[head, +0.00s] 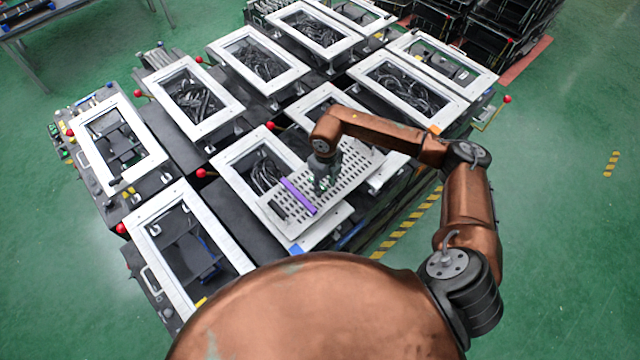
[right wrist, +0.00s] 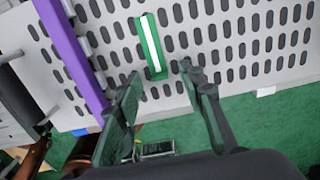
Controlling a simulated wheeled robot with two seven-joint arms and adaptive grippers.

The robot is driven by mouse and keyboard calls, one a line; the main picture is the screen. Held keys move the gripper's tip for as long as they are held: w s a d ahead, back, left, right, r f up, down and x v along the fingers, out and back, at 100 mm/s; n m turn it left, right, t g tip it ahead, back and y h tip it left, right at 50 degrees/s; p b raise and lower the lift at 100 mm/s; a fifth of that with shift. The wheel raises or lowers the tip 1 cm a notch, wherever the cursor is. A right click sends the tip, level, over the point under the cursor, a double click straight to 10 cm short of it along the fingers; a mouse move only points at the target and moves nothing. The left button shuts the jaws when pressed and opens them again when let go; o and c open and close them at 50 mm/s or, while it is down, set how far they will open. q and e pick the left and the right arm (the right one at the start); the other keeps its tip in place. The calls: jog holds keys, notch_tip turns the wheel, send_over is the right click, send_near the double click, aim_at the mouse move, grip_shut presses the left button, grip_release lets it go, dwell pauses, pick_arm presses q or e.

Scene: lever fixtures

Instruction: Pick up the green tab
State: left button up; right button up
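The green tab (right wrist: 153,58), with a white strip along its middle, lies on a grey slotted plate (head: 352,170). In the right wrist view it stands out just beyond my right gripper (right wrist: 160,74). The two fingers are spread apart, with nothing between their tips, and the tab's near end lies close to the gap between them. In the head view my right gripper (head: 323,186) points down over the plate, and I cannot make out the tab there. My left gripper is not in view.
A long purple bar (head: 298,196) lies on the plate left of the gripper; it also shows in the right wrist view (right wrist: 68,48). White-framed black fixtures (head: 192,98) with red-knobbed levers (head: 201,173) surround the plate. Green floor (head: 560,230) is clear at right.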

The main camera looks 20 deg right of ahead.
jog(key=shift+f, duration=0.15)
jog(key=c, duration=0.8)
